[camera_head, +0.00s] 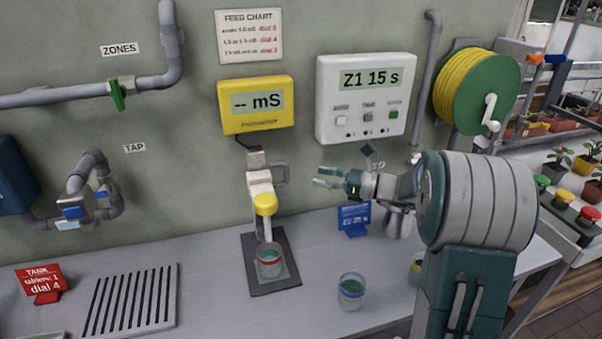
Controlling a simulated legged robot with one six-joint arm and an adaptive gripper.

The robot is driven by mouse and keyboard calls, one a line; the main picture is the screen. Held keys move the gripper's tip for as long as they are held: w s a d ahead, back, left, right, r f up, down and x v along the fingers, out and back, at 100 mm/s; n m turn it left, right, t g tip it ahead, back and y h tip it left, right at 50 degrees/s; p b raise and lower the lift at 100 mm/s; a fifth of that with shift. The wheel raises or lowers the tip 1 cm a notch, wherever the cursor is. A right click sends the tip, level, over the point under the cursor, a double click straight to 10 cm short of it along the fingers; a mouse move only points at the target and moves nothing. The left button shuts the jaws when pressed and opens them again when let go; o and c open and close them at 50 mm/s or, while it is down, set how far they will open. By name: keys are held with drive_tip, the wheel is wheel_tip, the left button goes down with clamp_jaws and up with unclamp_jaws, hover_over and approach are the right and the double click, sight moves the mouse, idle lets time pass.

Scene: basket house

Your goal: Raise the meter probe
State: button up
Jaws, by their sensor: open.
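The yellow meter (256,104) hangs on the wall and its display reads "-- mS".
A second glass (351,291) stands right of the base plate, below a blue card (354,218). A slotted drain (130,300) and red tank card (41,282) are at left. The white timer (365,98) reads "Z1 15 s". Bare counter (210,270) lies left of the plate.

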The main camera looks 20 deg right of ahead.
drive_tip(key=v, duration=0.2)
drive_tip(key=shift+s+d, duration=0.2)
drive_tip(key=shift+d, duration=0.1)
drive_tip(key=s+a+n+g+h, duration=0.65)
drive_tip(key=s+a+n, duration=0.45)
drive_tip(key=s+a, duration=0.3)
drive_tip(key=s+d+n+t+h, duration=0.2)
drive_tip(key=s+n+h, duration=0.6)
drive_tip(key=s+n, duration=0.5)
drive_tip(key=shift+s+d+f+n, duration=0.3)
drive_tip(key=shift+s+d+f, duration=0.1)
drive_tip(key=shift+s+d, duration=0.45)
